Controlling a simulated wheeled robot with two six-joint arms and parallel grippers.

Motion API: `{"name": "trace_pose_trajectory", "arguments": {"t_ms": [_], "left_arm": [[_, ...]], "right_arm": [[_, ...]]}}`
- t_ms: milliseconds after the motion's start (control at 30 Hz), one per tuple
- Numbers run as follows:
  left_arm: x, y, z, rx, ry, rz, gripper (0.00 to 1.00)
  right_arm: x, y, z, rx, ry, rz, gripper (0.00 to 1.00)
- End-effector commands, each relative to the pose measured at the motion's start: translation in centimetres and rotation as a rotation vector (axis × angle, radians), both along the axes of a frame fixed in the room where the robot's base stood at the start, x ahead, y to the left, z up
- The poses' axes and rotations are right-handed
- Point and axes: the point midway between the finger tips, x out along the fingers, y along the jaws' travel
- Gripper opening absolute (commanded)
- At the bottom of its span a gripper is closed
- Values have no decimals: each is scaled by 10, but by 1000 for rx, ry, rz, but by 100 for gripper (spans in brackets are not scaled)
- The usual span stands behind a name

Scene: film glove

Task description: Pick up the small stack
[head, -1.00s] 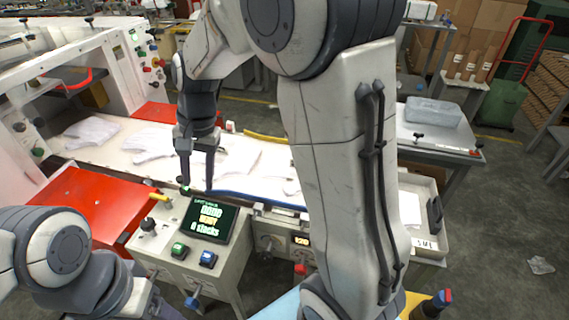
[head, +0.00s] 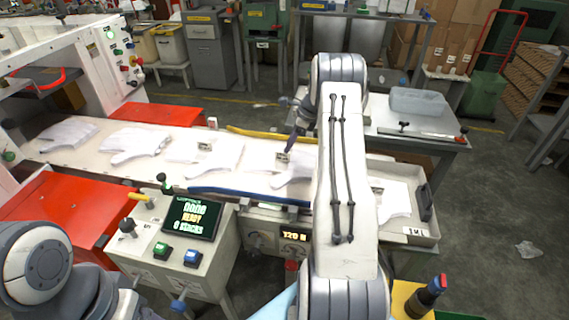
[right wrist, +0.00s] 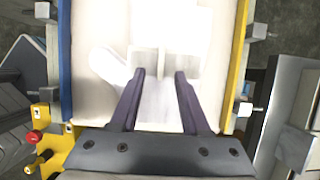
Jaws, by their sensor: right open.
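Several flat white glove stacks lie in a row on the pale conveyor belt (head: 262,181). One stack (head: 297,167) near the belt's right end is partly hidden by my right arm. My right gripper (head: 292,142) is just above this stack; only part of it shows. In the right wrist view my right gripper (right wrist: 160,73) is open and empty, with a washed-out white glove shape (right wrist: 107,66) under and between its fingers. Other stacks (head: 217,152) (head: 135,143) (head: 68,133) lie farther left. I cannot tell which stack is the small one. My left gripper is out of view.
A blue rail (head: 235,194) and a yellow rail (head: 262,134) edge the belt. A tray (head: 412,234) with white gloves (head: 391,197) stands at the right end. A control box with a screen (head: 192,218) stands in front. A clear bin (head: 417,102) is on the back table.

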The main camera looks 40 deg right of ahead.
Motion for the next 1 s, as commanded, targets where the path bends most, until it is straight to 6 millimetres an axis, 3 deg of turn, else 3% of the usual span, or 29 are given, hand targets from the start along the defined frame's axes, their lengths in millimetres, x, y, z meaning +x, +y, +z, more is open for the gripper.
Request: {"name": "trace_pose_trajectory", "arguments": {"t_ms": [400, 667, 700, 800, 833, 1000], "left_arm": [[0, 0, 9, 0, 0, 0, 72], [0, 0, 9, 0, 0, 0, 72], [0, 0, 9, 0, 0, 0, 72], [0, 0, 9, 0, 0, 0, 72], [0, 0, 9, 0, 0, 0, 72], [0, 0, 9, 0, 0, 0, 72]], "right_arm": [[16, 12, -46, 0, 1, 3, 46], [17, 13, -50, -1, 0, 2, 46], [17, 13, -50, -1, 0, 2, 42], [17, 13, -50, -1, 0, 2, 4], [17, 13, -50, -1, 0, 2, 0], [17, 12, -50, -1, 0, 2, 0]]}}
